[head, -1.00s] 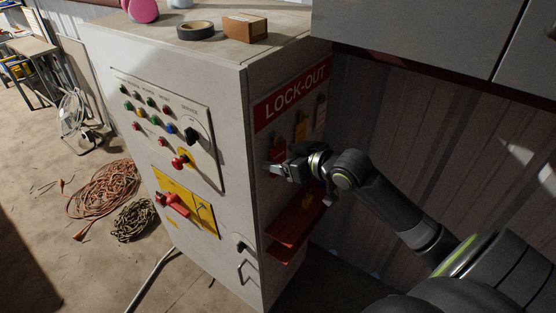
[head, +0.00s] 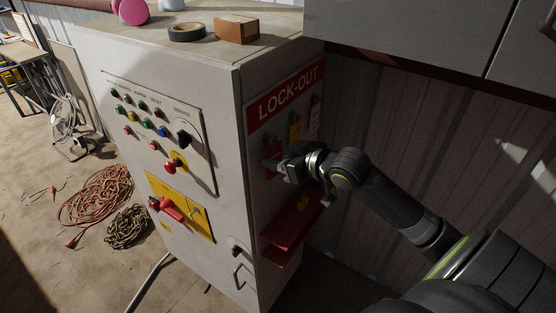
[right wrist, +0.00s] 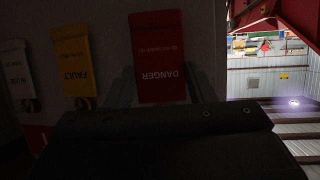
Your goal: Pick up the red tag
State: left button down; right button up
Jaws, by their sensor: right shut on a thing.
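The red tag (head: 272,150) is at the left of the tag row under the LOCK-OUT sign (head: 290,95), on the side of the grey cabinet. In the right wrist view the red tag (right wrist: 158,60) reads DANGER upside down and sits between my fingers. My right gripper (head: 271,164) is shut on the red tag; it also shows in the right wrist view (right wrist: 158,88). I cannot tell whether the tag still hangs on its hook. A yellow FAULT tag (right wrist: 73,62) and a white tag (right wrist: 17,75) hang beside it. My left gripper is not in view.
A red tray (head: 288,240) juts from the cabinet side below my gripper. The cabinet front has a button panel (head: 150,125) and a red switch handle (head: 170,208). Tape (head: 187,33) and a brown box (head: 237,29) lie on top. Coiled cables (head: 97,195) lie on the floor.

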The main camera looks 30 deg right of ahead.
jog(key=s+d+p, duration=0.4)
jog(key=s+p, duration=0.2)
jog(key=s, duration=1.1)
jog(key=shift+p, duration=0.3)
